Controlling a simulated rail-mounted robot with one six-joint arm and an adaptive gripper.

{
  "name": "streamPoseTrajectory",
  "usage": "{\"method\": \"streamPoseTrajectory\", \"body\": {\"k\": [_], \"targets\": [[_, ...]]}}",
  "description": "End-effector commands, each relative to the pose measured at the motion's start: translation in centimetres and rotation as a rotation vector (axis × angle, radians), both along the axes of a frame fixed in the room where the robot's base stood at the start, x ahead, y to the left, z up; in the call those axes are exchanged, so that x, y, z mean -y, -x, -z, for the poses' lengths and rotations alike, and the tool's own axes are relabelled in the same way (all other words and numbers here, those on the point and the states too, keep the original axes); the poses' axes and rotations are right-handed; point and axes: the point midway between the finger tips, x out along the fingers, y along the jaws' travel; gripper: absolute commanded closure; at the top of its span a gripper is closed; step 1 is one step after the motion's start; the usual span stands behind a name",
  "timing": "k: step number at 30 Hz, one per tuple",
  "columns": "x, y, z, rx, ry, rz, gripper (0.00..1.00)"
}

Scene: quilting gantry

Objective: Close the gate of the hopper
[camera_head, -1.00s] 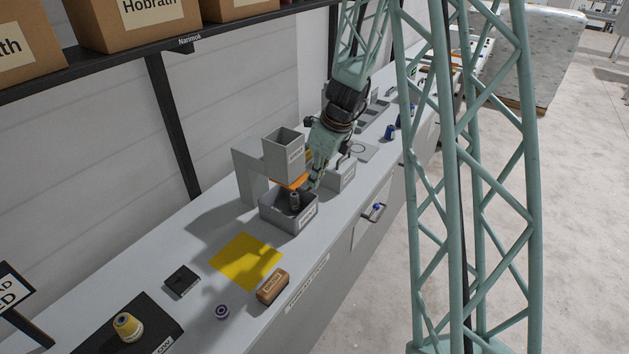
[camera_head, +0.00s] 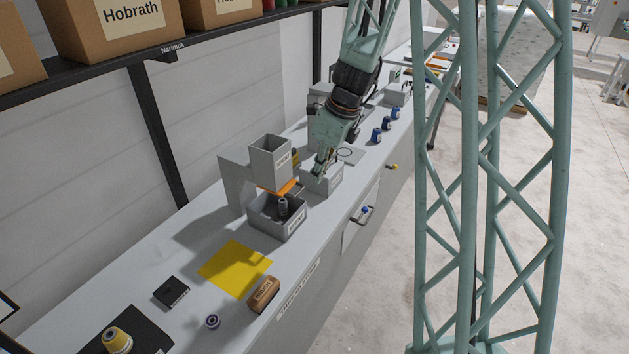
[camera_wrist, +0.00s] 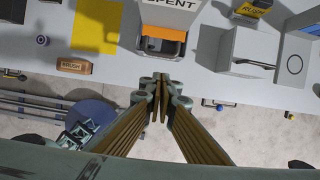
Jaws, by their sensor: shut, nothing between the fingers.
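The hopper (camera_head: 270,158) is a grey square box on a grey bracket at the middle of the bench. Its orange gate (camera_head: 278,188) is a flat plate under the box, with an end sticking out to the right.
A grey box (camera_head: 322,182) stands close by my gripper. Several blue spools (camera_head: 377,135) stand further back. A handle (camera_head: 363,213) sticks out from the bench front.

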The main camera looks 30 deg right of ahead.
Motion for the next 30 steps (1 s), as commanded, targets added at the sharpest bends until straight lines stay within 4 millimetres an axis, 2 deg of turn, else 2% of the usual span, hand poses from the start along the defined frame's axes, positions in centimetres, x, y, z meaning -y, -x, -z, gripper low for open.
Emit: {"method": "streamPoseTrajectory", "body": {"k": [3, 12, 30], "targets": [[0.3, 0.3, -1.4, 0.002, 0.001, 0.002, 1.0], [0.5, 0.8, -3.4, 0.001, 0.0, 0.0, 1.0], [0.6, 1.0, -3.6, 0.0, 0.0, 0.0, 1.0]]}}
